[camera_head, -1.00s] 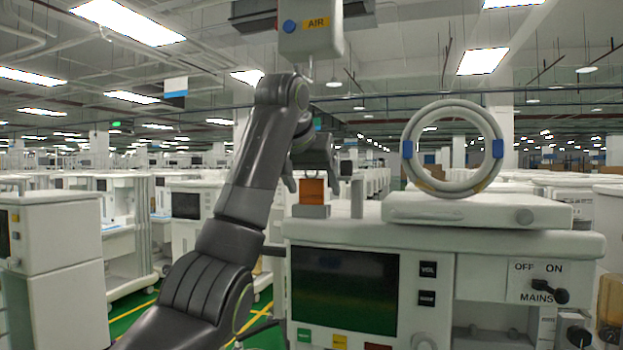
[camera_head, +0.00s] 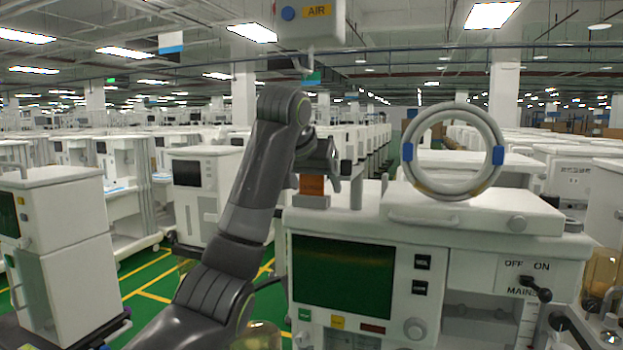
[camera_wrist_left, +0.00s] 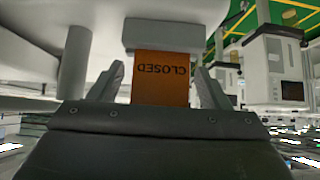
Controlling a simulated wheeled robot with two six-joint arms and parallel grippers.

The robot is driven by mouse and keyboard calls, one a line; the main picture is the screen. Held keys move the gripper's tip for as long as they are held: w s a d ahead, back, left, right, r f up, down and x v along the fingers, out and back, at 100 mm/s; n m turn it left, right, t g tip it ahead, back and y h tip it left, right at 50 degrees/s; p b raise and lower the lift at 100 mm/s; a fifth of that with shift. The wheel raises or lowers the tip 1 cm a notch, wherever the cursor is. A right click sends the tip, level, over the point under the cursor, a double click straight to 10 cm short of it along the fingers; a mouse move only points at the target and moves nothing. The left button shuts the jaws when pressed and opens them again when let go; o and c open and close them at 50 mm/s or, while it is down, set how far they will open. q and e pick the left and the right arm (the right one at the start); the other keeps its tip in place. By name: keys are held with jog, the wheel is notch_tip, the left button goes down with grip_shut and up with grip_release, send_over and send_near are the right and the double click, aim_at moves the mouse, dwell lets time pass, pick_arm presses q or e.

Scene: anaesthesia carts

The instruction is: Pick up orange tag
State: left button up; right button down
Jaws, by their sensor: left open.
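The orange tag (camera_head: 312,186) stands upright in a grey block on the left end of the cart top. In the left wrist view the orange tag (camera_wrist_left: 160,80) carries the word CLOSED, upside down, and its grey block (camera_wrist_left: 172,35) is above it. My left gripper (camera_head: 318,172) is at the tag, coming from above and behind it. In the left wrist view my left gripper (camera_wrist_left: 160,82) is open, with one finger on each side of the tag and a gap showing to each. My right gripper is not in view.
The white cart (camera_head: 470,262) has a dark screen (camera_head: 342,275) and a MAINS switch. A grey post (camera_head: 356,188) stands just right of the tag. A hose ring (camera_head: 408,130) stands on the cart top. An AIR box (camera_head: 308,30) hangs above.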

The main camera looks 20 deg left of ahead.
aim_at(311, 178)
pick_arm(q)
jog(key=shift+c, duration=0.3)
jog(key=c, duration=1)
jog(key=shift+r, duration=0.1)
